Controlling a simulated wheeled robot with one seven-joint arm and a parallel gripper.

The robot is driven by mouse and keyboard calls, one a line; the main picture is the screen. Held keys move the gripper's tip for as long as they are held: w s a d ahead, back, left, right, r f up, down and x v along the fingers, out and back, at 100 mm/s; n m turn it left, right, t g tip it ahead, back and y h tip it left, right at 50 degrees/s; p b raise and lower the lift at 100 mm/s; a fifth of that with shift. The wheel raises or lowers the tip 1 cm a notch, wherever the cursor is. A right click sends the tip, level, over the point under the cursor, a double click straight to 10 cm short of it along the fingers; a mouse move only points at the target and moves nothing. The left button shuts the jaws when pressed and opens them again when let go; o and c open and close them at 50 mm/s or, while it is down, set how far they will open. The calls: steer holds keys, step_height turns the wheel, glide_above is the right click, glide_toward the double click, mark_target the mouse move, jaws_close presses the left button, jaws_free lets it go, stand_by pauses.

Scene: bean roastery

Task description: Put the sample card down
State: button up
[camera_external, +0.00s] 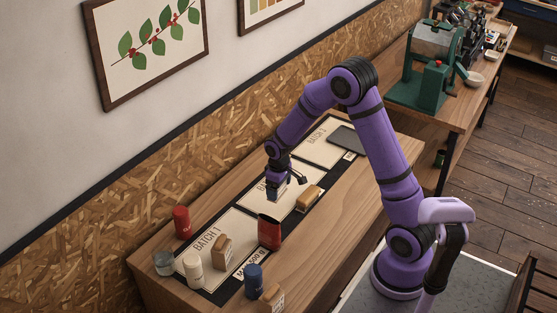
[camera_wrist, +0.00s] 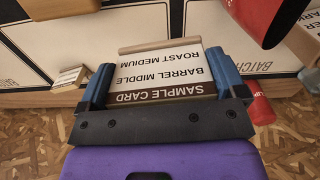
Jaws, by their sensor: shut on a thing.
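The sample card (camera_wrist: 165,72) is a pale card with dark print, upside down in the wrist view, with brown edges. In the external view my gripper (camera_external: 277,192) points down over the middle panel of the black mat (camera_external: 210,291), partly covering that panel's label. The held card is small and mostly hidden there. Whether it touches the mat is not clear.
A yellow-brown block (camera_external: 308,199) lies just right of my gripper, and a red cup (camera_external: 270,232) stands in front. Several containers, including a red can (camera_external: 182,222) and a blue one (camera_external: 254,281), stand around Batch 1. A dark grey slab (camera_external: 346,140) lies by Batch 3.

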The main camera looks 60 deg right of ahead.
steer(key=s+d, duration=0.3)
steer(key=d, duration=2.5)
steer(key=s+d+m, duration=0.1)
steer(key=s+d, duration=0.5)
steer(key=d, duration=0.3)
steer(key=s+d, duration=0.6)
steer(key=d, duration=0.3)
glide_toward(357, 147)
steer(key=shift+f, duration=1.7)
steer(key=shift+a+f, duration=0.1)
steer(key=shift+f, duration=0.5)
steer(key=o, duration=0.6)
